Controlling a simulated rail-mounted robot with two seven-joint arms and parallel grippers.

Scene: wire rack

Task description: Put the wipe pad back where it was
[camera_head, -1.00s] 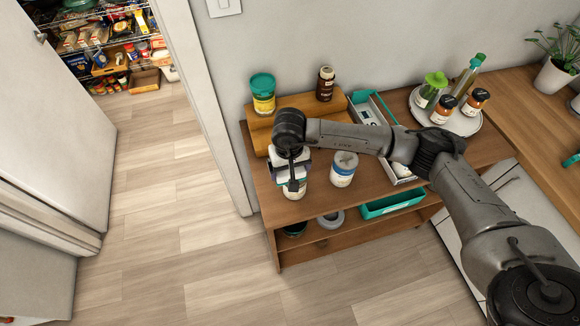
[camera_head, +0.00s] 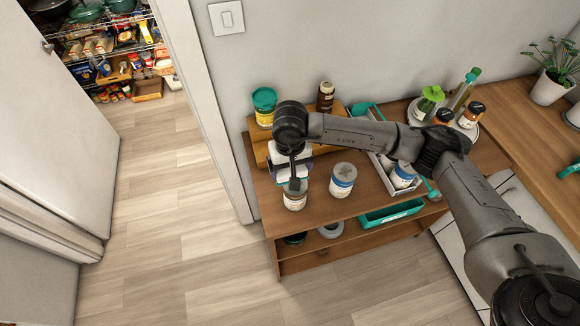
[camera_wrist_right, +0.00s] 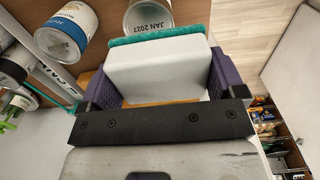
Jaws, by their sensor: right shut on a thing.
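The wipe pad (camera_wrist_right: 155,70) is a white block with a teal layer along one side. In the right wrist view it sits between the two purple fingers of my right gripper (camera_wrist_right: 160,80), which is shut on it. In the head view my right gripper (camera_head: 291,172) hangs over the left part of the wooden shelf unit (camera_head: 320,211), just behind a small white jar (camera_head: 295,201); the arm and hand mostly hide the pad there. I cannot tell whether the pad touches anything below. My left gripper is not in view.
A white and blue jar (camera_head: 343,181) stands right of the gripper. A wooden riser (camera_head: 258,138) behind holds a teal-lidded tub (camera_head: 264,106) and a brown bottle (camera_head: 326,97). A narrow tray (camera_head: 382,178) lies right. A teal bin (camera_head: 391,213) is on the lower shelf.

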